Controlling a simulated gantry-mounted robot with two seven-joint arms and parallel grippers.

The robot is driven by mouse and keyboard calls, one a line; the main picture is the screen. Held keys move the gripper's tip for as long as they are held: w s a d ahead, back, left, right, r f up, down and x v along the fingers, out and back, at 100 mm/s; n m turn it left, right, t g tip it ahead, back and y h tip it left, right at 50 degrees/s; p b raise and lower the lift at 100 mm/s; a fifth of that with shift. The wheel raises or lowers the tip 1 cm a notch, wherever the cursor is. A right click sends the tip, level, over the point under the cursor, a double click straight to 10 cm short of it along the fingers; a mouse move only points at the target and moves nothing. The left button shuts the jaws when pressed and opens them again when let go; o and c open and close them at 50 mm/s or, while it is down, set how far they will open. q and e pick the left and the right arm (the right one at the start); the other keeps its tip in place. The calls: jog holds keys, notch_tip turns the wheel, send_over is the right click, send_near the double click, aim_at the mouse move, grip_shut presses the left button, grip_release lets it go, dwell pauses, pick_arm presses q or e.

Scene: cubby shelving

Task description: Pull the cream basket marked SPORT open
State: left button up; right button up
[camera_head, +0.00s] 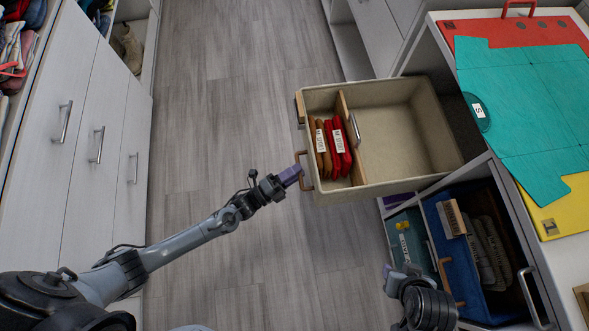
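A cream basket (410,172) stands well out of the shelving unit on the right, over the floor. A wooden divider (352,138) splits it; no SPORT marking can be read from here. Its brown handle (308,184) is on the left, front side. My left gripper (297,174) reaches in from the left with its purple fingertips at or very close to this handle; whether they are closed around it cannot be told. My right gripper (388,272) is low at the right, beside the lower cubby and apart from the cream basket; its opening is unclear.
Folded brown (322,150) and red (338,150) items lie in the basket's front section. A blue basket (445,255) sits in a cubby below. Coloured sheets (530,100) cover the unit's top. White cabinets (85,140) line the left; the floor (230,110) between is clear.

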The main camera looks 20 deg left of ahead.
pick_arm(q)
jog(key=p+v, duration=0.2)
jog(key=v, duration=0.8)
jog(key=shift+s+a, duration=0.25)
jog(key=shift+s, duration=0.05)
jog(key=shift+f, duration=0.1)
jog(key=shift+p, duration=0.35)
